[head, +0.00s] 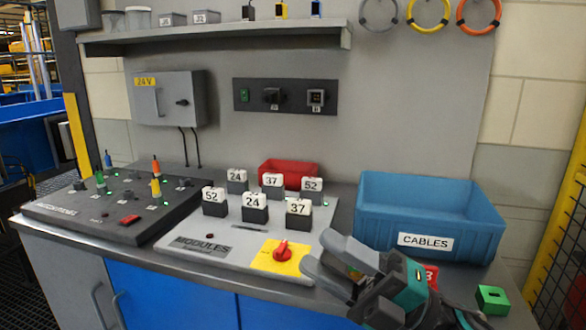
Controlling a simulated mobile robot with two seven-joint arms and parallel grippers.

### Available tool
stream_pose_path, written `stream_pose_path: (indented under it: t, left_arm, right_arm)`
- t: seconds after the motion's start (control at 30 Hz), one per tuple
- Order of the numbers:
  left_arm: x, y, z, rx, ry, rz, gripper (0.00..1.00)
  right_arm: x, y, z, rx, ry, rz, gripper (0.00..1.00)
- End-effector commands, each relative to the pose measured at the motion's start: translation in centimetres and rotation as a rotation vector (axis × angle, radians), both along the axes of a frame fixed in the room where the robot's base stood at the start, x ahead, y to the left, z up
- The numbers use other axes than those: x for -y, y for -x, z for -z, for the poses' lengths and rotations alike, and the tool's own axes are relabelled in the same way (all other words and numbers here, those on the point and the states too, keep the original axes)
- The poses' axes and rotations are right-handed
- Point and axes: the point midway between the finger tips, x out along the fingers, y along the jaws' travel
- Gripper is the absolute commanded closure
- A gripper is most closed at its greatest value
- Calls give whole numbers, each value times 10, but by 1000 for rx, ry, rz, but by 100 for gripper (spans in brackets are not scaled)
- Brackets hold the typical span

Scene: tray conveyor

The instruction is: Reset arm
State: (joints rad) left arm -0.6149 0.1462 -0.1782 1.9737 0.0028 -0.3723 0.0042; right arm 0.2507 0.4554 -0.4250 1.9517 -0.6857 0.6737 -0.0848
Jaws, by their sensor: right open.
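My right gripper (319,252) is at the lower middle right of the head view, over the front of the worktop. Its two grey fingers point left and stand apart, with nothing clearly held between them. Its tips are just right of the red rotary knob (281,249) on a yellow plate; I cannot tell whether they touch the panel. The gripper body hides part of the worktop and most of a red block marked 3 (431,275). My left gripper is not in view.
The MODULES panel (190,242) carries several numbered blocks. A dark panel with coloured plugs (128,219) lies left. A red bin (289,172) stands behind. A blue CABLES bin (470,209) and a green block (492,299) are right. A shelf (215,38) runs above.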

Motion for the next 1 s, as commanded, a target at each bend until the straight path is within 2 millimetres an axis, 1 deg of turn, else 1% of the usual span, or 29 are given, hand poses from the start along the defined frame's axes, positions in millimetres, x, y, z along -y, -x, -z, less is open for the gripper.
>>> stream_pose_path:
  t: [0.03,0.07,0.13,0.17,0.2,0.27,0.3,0.37,0.4,0.47,0.5,0.6,0.7,0.77,0.87,1.0]
  left_arm:
    - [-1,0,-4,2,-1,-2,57]
    - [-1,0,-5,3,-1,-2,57]
    - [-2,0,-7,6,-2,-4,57]
    - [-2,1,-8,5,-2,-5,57]
    - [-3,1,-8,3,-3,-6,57]
    - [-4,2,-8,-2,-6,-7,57]
    - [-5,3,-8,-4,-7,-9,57]
    - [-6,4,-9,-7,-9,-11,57]
    - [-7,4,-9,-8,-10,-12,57]
    - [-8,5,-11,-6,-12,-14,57]
    - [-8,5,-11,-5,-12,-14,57]
    - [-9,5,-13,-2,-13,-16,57]
    - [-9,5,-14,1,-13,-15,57]
    - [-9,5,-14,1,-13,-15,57]
    - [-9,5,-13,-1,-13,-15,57]
    - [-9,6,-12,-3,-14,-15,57]
  right_arm:
    - [10,-11,15,-156,-88,66,56]
    - [17,-17,25,-244,-137,105,56]
    - [35,-30,57,-455,-241,201,56]
    - [44,-34,73,-547,-283,245,56]
    - [55,-36,96,-673,-336,301,56]
    - [72,-34,136,-863,-409,388,56]
    - [83,-29,165,-991,-455,447,56]
    - [96,-15,207,-1170,-514,529,56]
    - [104,-3,232,-1280,-547,579,56]
    - [113,18,267,-1429,-588,647,56]
    - [118,33,287,-1518,-611,687,56]
    - [126,67,325,-1692,-652,765,56]
    - [129,90,346,-1800,-676,814,56]
    - [130,99,353,-1837,-685,829,56]
    - [131,104,358,-1860,-689,840,56]
    - [131,104,358,-1860,-688,840,56]
